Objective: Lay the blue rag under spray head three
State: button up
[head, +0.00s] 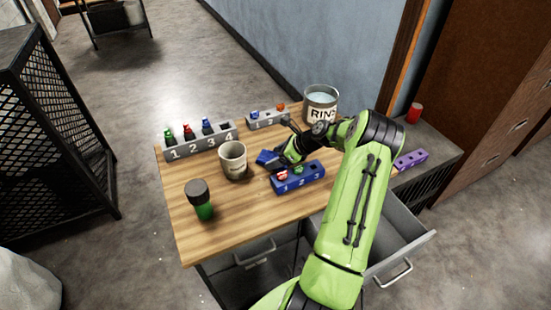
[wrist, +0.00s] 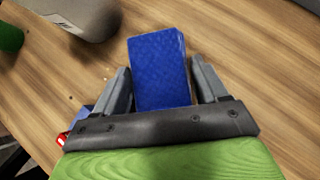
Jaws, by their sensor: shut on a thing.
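The blue rag (wrist: 160,70) is a flat, thick blue block between the jaws of my gripper (wrist: 161,80), which is shut on it. In the head view the rag (head: 266,157) shows at the end of my gripper (head: 277,160), over the wooden table between the beige cup and the blue rack. I cannot tell whether it touches the table. The blue rack (head: 298,178) is numbered and carries a red piece (head: 282,175) and a green piece (head: 298,169). A grey rack (head: 201,143) numbered 1 to 4 holds green, red and blue-topped pieces; no piece shows above 4.
A beige cup (head: 232,160) and a dark-capped green bottle (head: 201,200) stand left of my gripper. A RINSE-type pot (head: 321,104) and a small grey rack (head: 264,121) stand behind it. A purple rack (head: 410,160) is right. A drawer (head: 400,235) is open. The table's front is clear.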

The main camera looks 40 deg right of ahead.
notch_tip(320, 180, up, 10)
jog(key=p, duration=0.2)
jog(key=shift+f, duration=0.15)
jog(key=shift+f, duration=0.1)
